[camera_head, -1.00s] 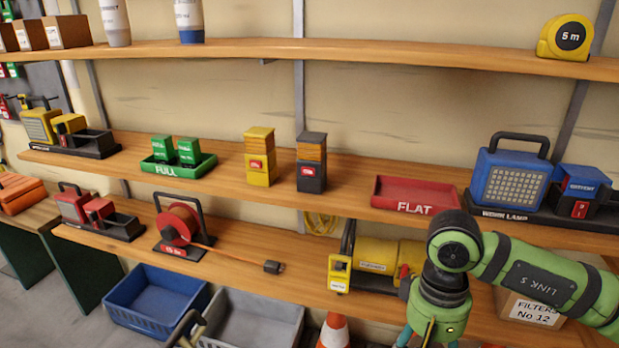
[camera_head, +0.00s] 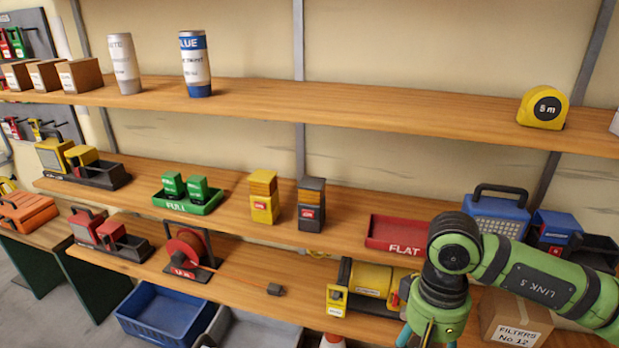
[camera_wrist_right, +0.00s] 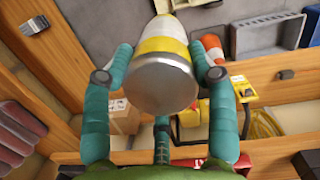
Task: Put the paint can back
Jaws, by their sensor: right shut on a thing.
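In the right wrist view my right gripper (camera_wrist_right: 162,52) has its teal fingers closed on both sides of a can with white and yellow bands (camera_wrist_right: 162,82). The can's bare metal end faces the camera. In the head view my right arm is at the lower right, and the can is out of sight below the frame. On the top shelf (camera_head: 350,112) stand a white can (camera_head: 124,66) and, to its right, a blue-banded can (camera_head: 195,66), both upright. My left gripper is in neither current view.
Small cardboard boxes (camera_head: 78,76) stand left of the cans. A yellow tape measure (camera_head: 543,108) sits at the shelf's right. The top shelf is bare between the blue can and the tape. Below are an empty red tray (camera_head: 393,235) and a filters box (camera_head: 515,318).

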